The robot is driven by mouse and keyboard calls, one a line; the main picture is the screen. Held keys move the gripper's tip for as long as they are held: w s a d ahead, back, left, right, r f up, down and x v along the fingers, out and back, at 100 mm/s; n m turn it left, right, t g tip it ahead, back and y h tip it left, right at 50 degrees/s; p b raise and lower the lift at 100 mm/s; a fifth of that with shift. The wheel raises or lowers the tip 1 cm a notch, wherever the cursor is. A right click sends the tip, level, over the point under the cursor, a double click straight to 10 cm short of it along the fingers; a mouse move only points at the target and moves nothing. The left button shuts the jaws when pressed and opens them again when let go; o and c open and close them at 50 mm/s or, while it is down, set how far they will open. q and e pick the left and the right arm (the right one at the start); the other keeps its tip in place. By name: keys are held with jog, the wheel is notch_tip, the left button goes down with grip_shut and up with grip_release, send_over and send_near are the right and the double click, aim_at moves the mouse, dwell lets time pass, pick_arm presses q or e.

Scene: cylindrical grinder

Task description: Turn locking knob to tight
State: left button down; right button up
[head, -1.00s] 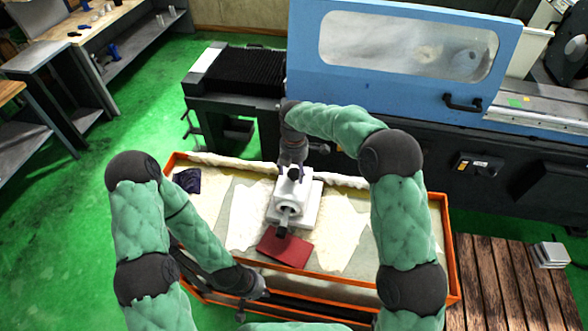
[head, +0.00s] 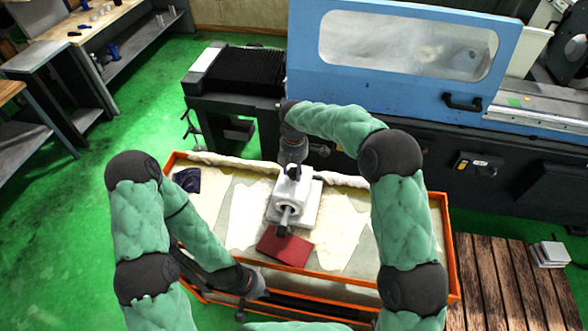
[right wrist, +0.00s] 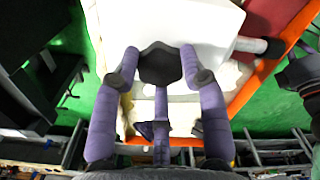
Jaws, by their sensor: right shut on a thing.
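The white workpiece head (head: 295,200) stands on the cart, with a grey spindle pointing toward the front. The dark locking knob (right wrist: 160,66) is on its side facing my right gripper. My right gripper (right wrist: 160,72) has its purple fingers closed on both sides of the knob. In the head view my right gripper (head: 293,168) is at the back of the white head, and the knob is mostly hidden there. My left gripper (head: 252,290) hangs at the cart's front left edge, away from the head; its fingers are too small and dark to read.
The orange-rimmed cart (head: 440,225) holds pale cloths, a red cloth or pad (head: 285,248) and a dark blue cloth (head: 187,180). The blue-doored grinder (head: 400,60) stands close behind. A wooden pallet (head: 510,275) lies at the right. Green floor is free at the left.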

jog(key=m, duration=0.4)
jog(key=shift+b, duration=0.3)
jog(key=m, duration=0.3)
jog(key=shift+f+m+b, duration=0.1)
jog(key=shift+m+b, duration=0.2)
jog(key=shift+m, duration=0.1)
jog(key=m+b, duration=0.1)
jog(key=m, duration=1)
jog(key=m+b, duration=0.1)
jog(key=m, duration=0.6)
jog(key=shift+m+b, duration=0.4)
jog(key=shift+m, duration=1.6)
